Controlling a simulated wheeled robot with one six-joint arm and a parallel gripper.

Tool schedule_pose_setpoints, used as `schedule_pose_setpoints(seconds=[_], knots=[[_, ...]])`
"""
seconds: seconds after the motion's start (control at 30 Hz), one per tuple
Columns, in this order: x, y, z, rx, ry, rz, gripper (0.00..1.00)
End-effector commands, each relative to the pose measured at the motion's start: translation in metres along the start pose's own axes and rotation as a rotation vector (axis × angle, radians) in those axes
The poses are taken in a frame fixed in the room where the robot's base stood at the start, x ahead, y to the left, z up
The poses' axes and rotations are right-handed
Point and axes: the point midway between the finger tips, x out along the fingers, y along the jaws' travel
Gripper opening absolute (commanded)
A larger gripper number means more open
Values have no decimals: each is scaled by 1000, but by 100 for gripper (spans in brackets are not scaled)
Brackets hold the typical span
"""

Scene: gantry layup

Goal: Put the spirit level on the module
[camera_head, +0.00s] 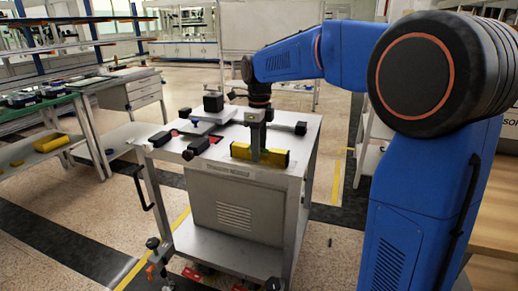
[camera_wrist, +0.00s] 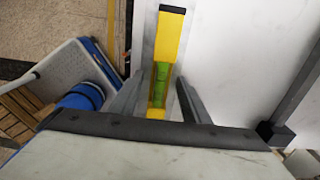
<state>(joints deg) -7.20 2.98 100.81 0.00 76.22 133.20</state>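The yellow spirit level (camera_head: 276,158) lies along the front edge of the grey cart top. It also shows in the wrist view (camera_wrist: 168,38), with a green vial in its middle. My gripper (camera_head: 256,150) points down over the level's middle, one finger in front of it. In the wrist view my two fingers (camera_wrist: 159,95) stand on either side of the level, with gaps between. The gripper looks open. A pale grey plate assembly with black blocks (camera_head: 212,115) stands behind and left of the level; it may be the module, but I cannot tell for sure.
The cart (camera_head: 310,130) has a black bar (camera_head: 300,128) at its right side and a side handle.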

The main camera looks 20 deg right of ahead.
Motion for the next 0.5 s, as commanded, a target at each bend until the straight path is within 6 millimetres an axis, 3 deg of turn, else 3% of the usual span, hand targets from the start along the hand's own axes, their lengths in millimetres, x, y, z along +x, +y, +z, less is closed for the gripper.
schedule_pose_setpoints(seconds=[0.27, 0.5], knots=[[-6, 0, 0, 0, -1, -1, 43], [-43, -1, 1, 0, -3, -3, 43]])
